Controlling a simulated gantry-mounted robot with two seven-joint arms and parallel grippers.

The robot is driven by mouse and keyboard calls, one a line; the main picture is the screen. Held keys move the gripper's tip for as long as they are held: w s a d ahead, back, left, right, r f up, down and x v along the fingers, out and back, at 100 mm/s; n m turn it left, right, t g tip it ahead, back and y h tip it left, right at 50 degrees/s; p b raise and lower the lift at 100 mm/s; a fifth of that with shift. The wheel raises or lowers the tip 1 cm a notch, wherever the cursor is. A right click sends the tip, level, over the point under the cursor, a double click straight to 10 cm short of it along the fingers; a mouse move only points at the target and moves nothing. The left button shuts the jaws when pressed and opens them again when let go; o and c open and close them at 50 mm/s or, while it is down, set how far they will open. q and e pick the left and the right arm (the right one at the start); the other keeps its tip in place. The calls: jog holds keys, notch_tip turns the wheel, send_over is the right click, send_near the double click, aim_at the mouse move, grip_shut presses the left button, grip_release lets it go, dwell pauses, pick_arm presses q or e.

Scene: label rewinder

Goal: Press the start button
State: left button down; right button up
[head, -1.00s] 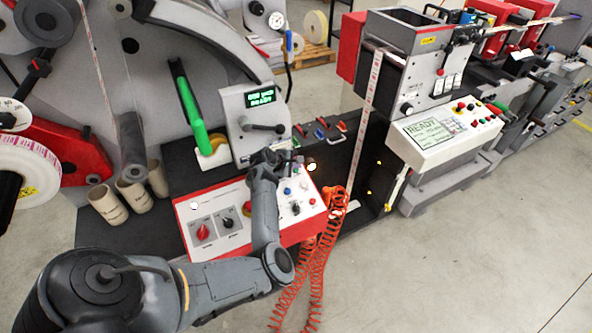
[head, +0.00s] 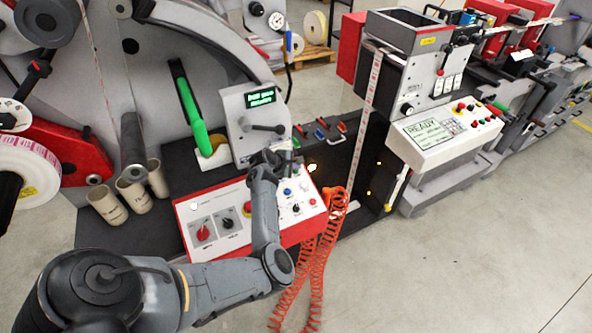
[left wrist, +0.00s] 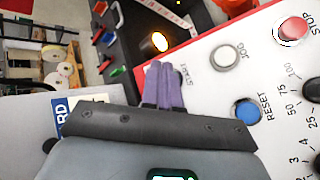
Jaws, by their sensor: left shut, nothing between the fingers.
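The start button itself is hidden; only its START label (left wrist: 181,74) shows in the left wrist view, right beside my fingers. My left gripper (left wrist: 163,84) is shut and empty, its purple fingertips over the white panel by that label. I cannot tell whether they touch the button. In the head view my left gripper (head: 292,160) is at the far right edge of the red-edged control panel (head: 262,217), partly hidden by my wrist. My right gripper is not in view.
Near the fingers are the white JOG button (left wrist: 226,57), blue RESET button (left wrist: 247,110) and red STOP button (left wrist: 292,31). An amber lamp (left wrist: 155,42) glows beyond the panel edge. Red coiled hoses (head: 318,250) hang at the panel's right. A second console (head: 440,135) stands further right.

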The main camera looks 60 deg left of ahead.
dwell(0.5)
pick_arm(q)
jog(key=shift+a+f, duration=0.15)
jog(key=shift+f, duration=0.25)
dwell(0.3)
